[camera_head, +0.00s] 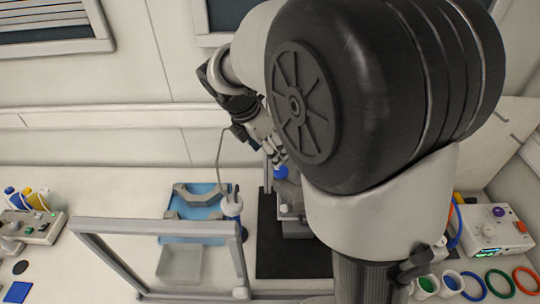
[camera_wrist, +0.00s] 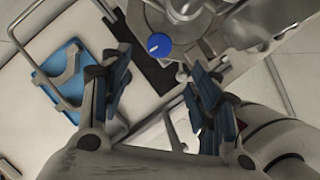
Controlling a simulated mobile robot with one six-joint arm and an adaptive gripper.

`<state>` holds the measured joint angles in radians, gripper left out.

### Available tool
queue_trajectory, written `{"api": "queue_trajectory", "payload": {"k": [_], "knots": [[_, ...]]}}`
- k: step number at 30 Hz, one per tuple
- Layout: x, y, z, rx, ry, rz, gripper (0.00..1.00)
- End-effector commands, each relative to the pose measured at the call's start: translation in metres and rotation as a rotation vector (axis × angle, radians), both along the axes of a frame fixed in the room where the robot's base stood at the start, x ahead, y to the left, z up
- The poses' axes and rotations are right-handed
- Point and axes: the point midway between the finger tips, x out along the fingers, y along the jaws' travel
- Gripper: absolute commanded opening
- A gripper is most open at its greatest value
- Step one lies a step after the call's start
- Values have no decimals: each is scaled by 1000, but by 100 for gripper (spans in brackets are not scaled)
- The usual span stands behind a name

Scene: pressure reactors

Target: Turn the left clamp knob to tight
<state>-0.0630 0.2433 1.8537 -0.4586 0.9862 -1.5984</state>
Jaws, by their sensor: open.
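A round blue knob (camera_wrist: 159,46) with a white pointer mark sits on the grey metal reactor (camera_wrist: 190,25) in the wrist view. It also shows in the head view as a small blue spot (camera_head: 281,172) beside my arm. My gripper (camera_wrist: 150,85) is open and empty, its two blue-padded fingers apart. In the picture the knob lies just beyond the gap between the fingertips, and nothing shows it touched. In the head view my gripper (camera_head: 276,152) is small, close to the knob. My arm hides much of the reactor, and any other clamp knob cannot be made out.
A blue tray (camera_head: 203,196) with a grey holder lies left of the reactor's black mat (camera_head: 268,255). A metal frame (camera_head: 150,228) and a clear bin (camera_head: 180,265) stand in front. Control boxes sit at far left (camera_head: 35,226) and right (camera_head: 492,232), near coloured rings (camera_head: 499,283).

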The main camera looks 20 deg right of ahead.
Motion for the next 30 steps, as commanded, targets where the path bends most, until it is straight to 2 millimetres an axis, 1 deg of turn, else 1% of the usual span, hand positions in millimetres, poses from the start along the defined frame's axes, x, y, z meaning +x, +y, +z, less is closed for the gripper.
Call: {"api": "queue_trajectory", "payload": {"k": [1, 9, 12, 15, 21, 29, 30], "knots": [[1, -5, -13, 0, 4, -3, 56], [8, -26, -67, 0, 3, -1, 56], [10, -32, -82, 2, 2, -3, 56], [13, -36, -93, 0, 1, 0, 56], [14, -40, -103, 0, -1, -1, 56], [15, -40, -104, 0, -1, -1, 56], [15, -40, -104, 0, -1, -1, 54]]}}
